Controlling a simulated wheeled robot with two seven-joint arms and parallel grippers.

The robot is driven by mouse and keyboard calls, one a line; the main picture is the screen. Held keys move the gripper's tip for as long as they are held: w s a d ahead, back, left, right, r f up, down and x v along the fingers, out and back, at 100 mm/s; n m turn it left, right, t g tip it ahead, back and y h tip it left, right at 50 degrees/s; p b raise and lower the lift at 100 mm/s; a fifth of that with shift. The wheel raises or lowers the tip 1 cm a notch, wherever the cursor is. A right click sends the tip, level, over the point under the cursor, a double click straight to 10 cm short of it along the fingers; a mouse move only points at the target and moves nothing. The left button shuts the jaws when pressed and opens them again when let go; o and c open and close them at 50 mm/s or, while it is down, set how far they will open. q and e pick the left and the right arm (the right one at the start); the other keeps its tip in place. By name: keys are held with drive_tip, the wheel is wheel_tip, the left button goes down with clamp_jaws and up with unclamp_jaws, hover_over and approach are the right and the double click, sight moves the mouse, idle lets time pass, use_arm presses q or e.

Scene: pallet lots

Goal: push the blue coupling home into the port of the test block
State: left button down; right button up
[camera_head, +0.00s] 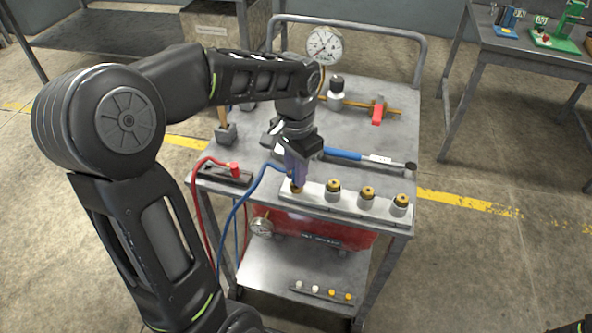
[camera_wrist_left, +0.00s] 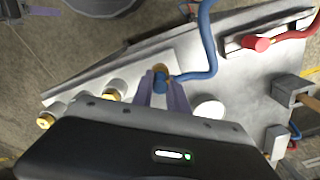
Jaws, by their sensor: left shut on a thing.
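The test block (camera_head: 317,198) is a pale bar along the cart's front edge with several brass-topped ports. My left gripper (camera_head: 296,178), with purple fingers, points down over its leftmost port (camera_head: 296,188). In the left wrist view the gripper (camera_wrist_left: 161,92) is shut on the blue coupling (camera_wrist_left: 160,82), whose blue hose (camera_wrist_left: 208,40) leads off beside it. The coupling is in line with the brass port (camera_wrist_left: 160,67) and looks to be at or touching its mouth; how far in it sits is hidden. Fingers mostly hide the coupling in the head view.
A red coupling (camera_head: 234,168) with a red hose sits in a dark holder left of the block. A blue-handled tool (camera_head: 345,154) lies behind the block.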

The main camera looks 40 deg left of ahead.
use_arm(q)
drive_tip(key=shift+f+b, duration=0.4)
drive_tip(key=shift+f, duration=0.2)
drive_tip(key=c, duration=1.2)
unclamp_jaws()
drive_tip(key=shift+c, duration=0.2)
drive_tip(key=shift+r, duration=0.1)
drive_tip(key=shift+r, duration=3.85)
